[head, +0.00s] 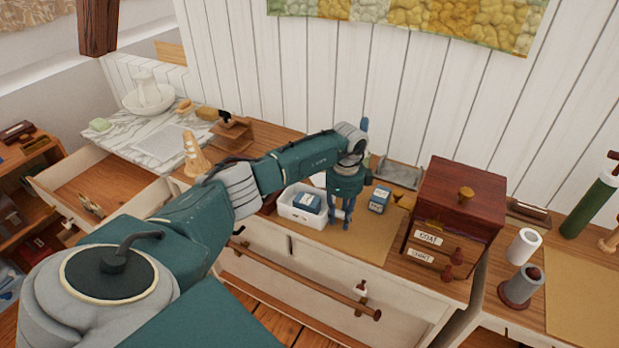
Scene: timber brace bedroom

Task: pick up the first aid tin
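I cannot make out a thing that is clearly marked as a first aid tin. A small blue box or tin with a pale label (307,202) lies in a white open tray (287,212) on the wooden top. A second blue labelled box (379,200) stands to the right of my gripper. My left gripper (340,220) points down between the two, just right of the tray. Its fingers look apart, with nothing seen between them. It hides part of the surface behind it. My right gripper is out of view.
A dark red wooden box with labelled drawers (458,205) stands right of the gripper. A grey tray (398,174) lies behind. A grey spool on a stand (521,287) and a green cylinder (590,203) are farther right. A tan mat (375,240) has bare room in front.

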